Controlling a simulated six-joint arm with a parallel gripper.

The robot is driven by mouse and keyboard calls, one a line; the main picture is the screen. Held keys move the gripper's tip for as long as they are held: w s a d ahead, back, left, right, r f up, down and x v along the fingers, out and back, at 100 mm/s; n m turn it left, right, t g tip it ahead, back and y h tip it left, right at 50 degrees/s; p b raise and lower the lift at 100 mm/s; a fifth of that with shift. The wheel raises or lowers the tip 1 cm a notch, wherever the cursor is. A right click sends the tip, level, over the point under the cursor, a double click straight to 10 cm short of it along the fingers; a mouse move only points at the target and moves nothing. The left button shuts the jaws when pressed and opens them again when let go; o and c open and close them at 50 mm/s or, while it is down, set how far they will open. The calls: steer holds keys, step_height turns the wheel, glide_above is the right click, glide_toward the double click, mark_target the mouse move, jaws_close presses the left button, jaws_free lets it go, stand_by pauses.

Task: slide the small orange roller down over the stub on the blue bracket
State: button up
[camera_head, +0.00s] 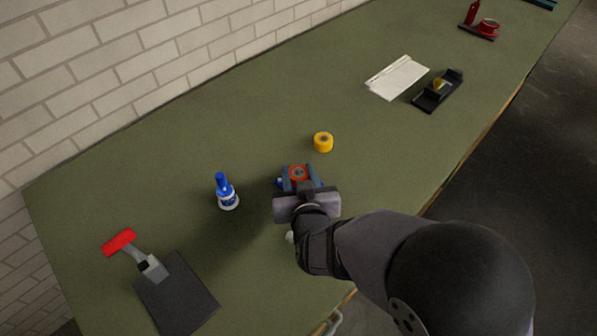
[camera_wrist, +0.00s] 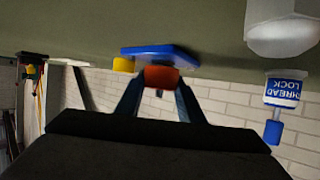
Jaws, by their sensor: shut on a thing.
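My gripper (camera_head: 299,174) is shut on the small orange roller (camera_head: 298,171) over the middle of the green bench. In the wrist view the orange roller (camera_wrist: 161,77) sits between my two fingertips (camera_wrist: 160,82). The blue bracket (camera_wrist: 158,51) lies on the bench right by the roller, and its flat plate shows past the roller. In the head view only a bit of the blue bracket (camera_head: 279,183) shows beside my fingers.
A white bottle with a blue cap (camera_head: 226,192) stands left of my gripper. A yellow roll (camera_head: 323,142) stands just beyond it. A white object (camera_wrist: 284,32) is close by, mostly hidden in the head view. A red-handled scraper (camera_head: 140,255) and dark pad (camera_head: 178,297) lie front left.

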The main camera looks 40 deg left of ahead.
mark_target(300, 178)
steer(key=shift+f, duration=0.2)
steer(key=o, duration=1.1)
steer(key=shift+o, duration=0.2)
steer(key=shift+b+v, duration=0.5)
steer(key=shift+v, duration=3.15)
